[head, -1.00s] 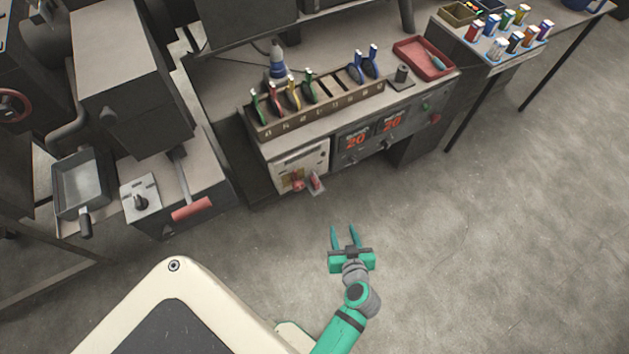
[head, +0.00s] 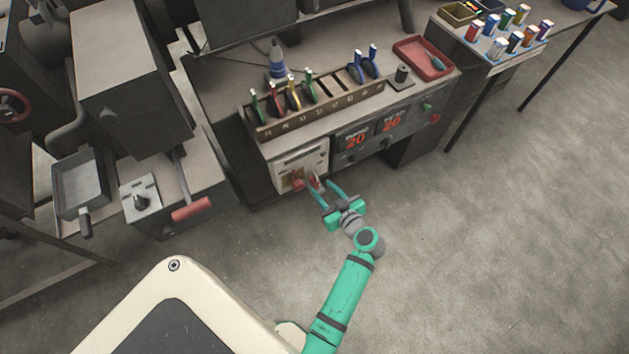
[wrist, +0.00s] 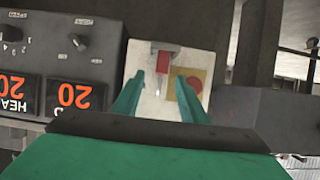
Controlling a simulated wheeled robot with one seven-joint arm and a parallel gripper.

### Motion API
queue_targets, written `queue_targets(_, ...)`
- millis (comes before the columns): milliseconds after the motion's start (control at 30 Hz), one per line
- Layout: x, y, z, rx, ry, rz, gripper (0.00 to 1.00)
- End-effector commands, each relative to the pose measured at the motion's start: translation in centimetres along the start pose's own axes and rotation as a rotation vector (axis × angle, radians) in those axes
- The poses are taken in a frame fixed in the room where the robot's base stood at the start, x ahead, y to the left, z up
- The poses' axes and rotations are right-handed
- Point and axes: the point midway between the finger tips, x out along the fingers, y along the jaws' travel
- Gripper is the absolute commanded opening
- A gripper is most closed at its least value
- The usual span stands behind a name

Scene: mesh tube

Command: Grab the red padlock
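The red padlock (wrist: 163,61) hangs on the pale panel (wrist: 151,105) at the front of the bench; a slim pale strip shows below it in the wrist view. In the head view the padlock (head: 314,181) is small and partly covered by my fingers. My gripper (wrist: 158,78) is open in front of the panel, with the padlock seen between its two green fingertips. In the head view my gripper (head: 319,184) reaches up to the panel from the lower right. No contact with the padlock can be made out.
A round red button on a yellow plate (wrist: 182,108) sits close beside the padlock, near one finger. Red number displays (head: 372,131) and knobs are on the same bench front. A plier rack (head: 325,108) stands above. The floor (head: 480,250) to the right is clear.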

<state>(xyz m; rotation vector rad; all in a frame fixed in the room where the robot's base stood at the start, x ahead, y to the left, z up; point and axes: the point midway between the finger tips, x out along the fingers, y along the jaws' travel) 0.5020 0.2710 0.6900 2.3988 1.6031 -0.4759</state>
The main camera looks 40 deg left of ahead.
Motion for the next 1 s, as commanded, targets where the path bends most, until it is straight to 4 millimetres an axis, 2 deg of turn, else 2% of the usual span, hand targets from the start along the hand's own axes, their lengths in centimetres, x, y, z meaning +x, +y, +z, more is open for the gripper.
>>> queue_targets(300,4.1,-0.2,0.1,0.000,0.000,-0.001,0.39)
queue_targets(433,4.8,-0.2,0.1,0.000,0.000,-0.001,0.39)
queue_targets(633,4.9,-0.2,0.1,0.000,0.000,0.000,0.39)
queue_targets(667,4.9,-0.2,0.1,0.000,0.000,0.000,0.37)
queue_targets(800,4.8,-0.2,0.1,0.000,0.000,0.000,0.03)
queue_targets(833,4.8,-0.2,0.1,0.000,0.000,0.000,0.00)
queue_targets(1000,4.8,-0.2,0.1,0.000,0.000,0.000,0.00)
